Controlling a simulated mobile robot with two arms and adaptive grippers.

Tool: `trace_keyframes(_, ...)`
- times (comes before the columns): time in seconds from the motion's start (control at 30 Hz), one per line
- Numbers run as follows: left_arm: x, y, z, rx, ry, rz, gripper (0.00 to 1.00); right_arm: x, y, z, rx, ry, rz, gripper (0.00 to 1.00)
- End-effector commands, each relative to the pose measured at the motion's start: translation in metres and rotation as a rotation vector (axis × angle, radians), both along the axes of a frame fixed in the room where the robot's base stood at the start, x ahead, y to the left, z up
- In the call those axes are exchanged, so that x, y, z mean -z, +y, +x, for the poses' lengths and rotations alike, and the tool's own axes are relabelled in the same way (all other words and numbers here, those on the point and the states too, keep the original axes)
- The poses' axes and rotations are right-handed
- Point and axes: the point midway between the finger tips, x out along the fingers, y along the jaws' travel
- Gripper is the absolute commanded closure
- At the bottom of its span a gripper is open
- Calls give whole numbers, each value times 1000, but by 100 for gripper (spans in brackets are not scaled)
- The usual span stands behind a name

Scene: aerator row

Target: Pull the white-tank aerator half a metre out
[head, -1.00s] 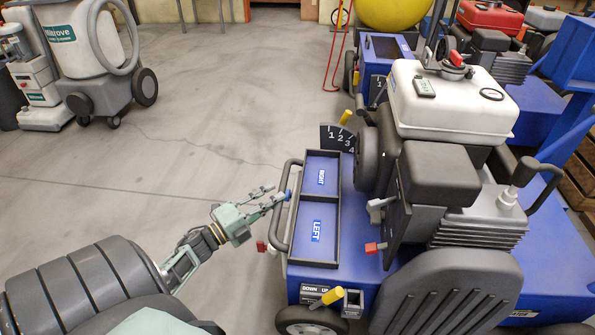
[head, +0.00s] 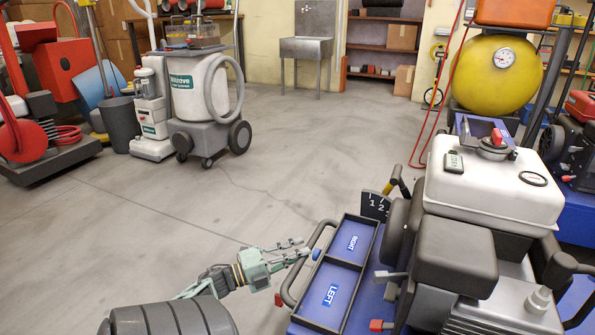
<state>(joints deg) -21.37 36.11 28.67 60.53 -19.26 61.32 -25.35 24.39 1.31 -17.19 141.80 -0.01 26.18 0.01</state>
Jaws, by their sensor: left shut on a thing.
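The white-tank aerator (head: 490,190) fills the lower right of the head view: a white tank with a red-topped cap, a dark grey engine, and a blue front tray (head: 331,292) marked LEFT and RIGHT. A dark tubular handle (head: 292,283) curves along its front edge. My left gripper (head: 303,250) reaches in from the lower left, its fingers shut on this handle near its upper part. Details at the fingertips are small. The aerator's wheels and lower body are out of view. My right gripper is not in view.
Open grey floor (head: 200,240) lies left of the aerator. A vacuum machine (head: 203,95), a dark bin (head: 121,124) and a red reel (head: 20,145) stand at the far left. A yellow tank (head: 495,75) and other machines stand behind at the right.

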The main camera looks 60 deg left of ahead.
Motion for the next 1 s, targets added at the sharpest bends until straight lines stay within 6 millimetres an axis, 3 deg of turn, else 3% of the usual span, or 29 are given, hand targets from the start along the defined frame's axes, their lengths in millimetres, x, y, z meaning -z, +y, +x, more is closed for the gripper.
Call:
trace_keyframes(0.07, -11, -2, 7, 9, -23, 6, 100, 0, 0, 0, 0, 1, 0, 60)
trace_keyframes(0.1, -11, -2, 7, 9, -23, 6, 80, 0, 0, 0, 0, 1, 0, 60)
trace_keyframes(0.3, -9, -2, 5, 10, -20, 4, 64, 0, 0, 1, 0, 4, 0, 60)
trace_keyframes(0.67, -3, -2, -2, 8, -11, 2, 64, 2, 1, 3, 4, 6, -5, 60)
trace_keyframes(1.0, 6, 10, -64, 8, -8, 1, 64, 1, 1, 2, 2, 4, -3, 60)
